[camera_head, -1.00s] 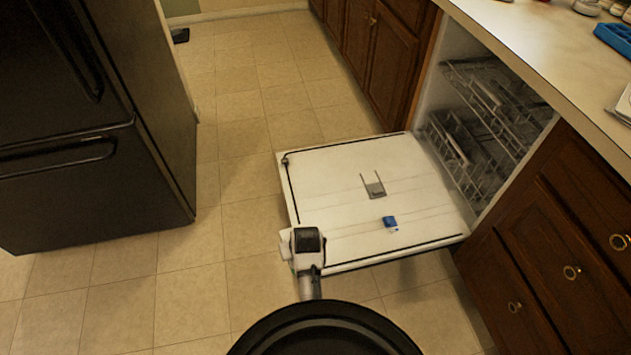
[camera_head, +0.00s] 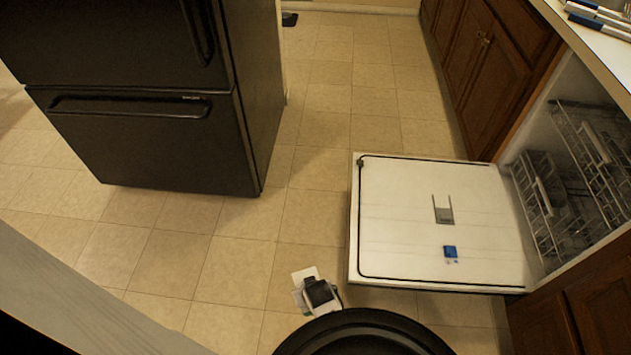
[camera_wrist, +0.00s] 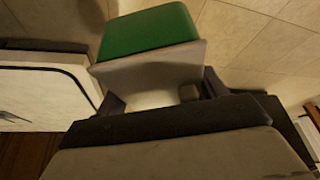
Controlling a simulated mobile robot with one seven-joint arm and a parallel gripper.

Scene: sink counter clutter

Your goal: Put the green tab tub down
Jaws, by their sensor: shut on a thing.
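The green tab tub shows large in the wrist view, with a green top (camera_wrist: 148,32) and a pale grey-white body (camera_wrist: 150,72). My gripper (camera_wrist: 162,94) is shut on its body, with a dark finger on either side. The tub is held in the air, and the floor shows beyond it. In the head view my gripper (camera_head: 318,293) is low in the middle, over the floor left of the open dishwasher door. Much of the tub is hidden there by my wrist.
The open dishwasher door (camera_head: 405,225) lies flat at the right, with a blue item (camera_head: 450,252) on it. A black fridge (camera_head: 150,110) stands at the left. A pale counter edge (camera_head: 70,300) crosses the lower left. Tiled floor (camera_head: 230,250) between them is clear.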

